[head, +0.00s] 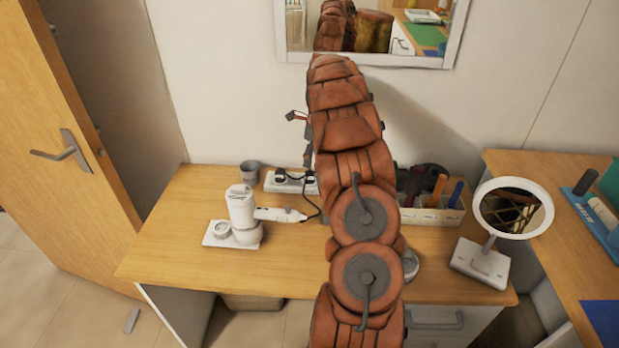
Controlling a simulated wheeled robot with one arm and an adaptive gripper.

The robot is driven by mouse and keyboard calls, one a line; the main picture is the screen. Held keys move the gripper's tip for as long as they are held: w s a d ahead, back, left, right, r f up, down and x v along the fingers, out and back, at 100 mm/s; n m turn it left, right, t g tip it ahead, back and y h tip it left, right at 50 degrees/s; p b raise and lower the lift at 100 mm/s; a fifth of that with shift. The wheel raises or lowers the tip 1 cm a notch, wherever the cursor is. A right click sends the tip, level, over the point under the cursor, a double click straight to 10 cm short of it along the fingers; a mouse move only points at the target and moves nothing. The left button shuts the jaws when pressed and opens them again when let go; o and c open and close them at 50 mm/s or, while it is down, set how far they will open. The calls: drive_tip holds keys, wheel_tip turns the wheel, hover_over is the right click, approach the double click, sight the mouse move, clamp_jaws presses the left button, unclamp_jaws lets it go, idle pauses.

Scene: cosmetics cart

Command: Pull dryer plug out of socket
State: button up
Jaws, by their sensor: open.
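A white hair dryer (242,208) rests on a small white stand on the wooden tabletop, its handle pointing right. Its dark cord (318,210) curves from the handle up toward a white socket strip (285,186) at the back of the table. A dark plug (280,174) sits in the strip's left part. More dark shapes show at its right end, partly covered by my arm; I cannot tell which plug is the dryer's. My gripper (300,118) is mostly hidden behind my arm, with only small dark parts showing above the strip. It is open; its fingertips are not clear.
A grey cup (249,172) stands left of the strip. A white organizer (432,212) with brushes and a round mirror (513,207) on a stand are to the right. A wall mirror (366,58) hangs above. The table's front left is clear.

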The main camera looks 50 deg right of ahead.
sight(310, 178)
drive_tip(key=shift+w+f+p, duration=0.2)
drive_tip(key=shift+f+p, duration=0.2)
drive_tip(key=shift+f, duration=0.7)
drive_tip(key=shift+w+f+p, duration=0.2)
drive_tip(key=shift+f+p, duration=0.2)
drive_tip(key=shift+f, duration=0.65)
drive_tip(key=shift+w+f+p, duration=0.2)
drive_tip(key=shift+f+p, duration=0.2)
drive_tip(key=shift+f, duration=0.7)
drive_tip(key=shift+c, duration=0.4)
clamp_jaws()
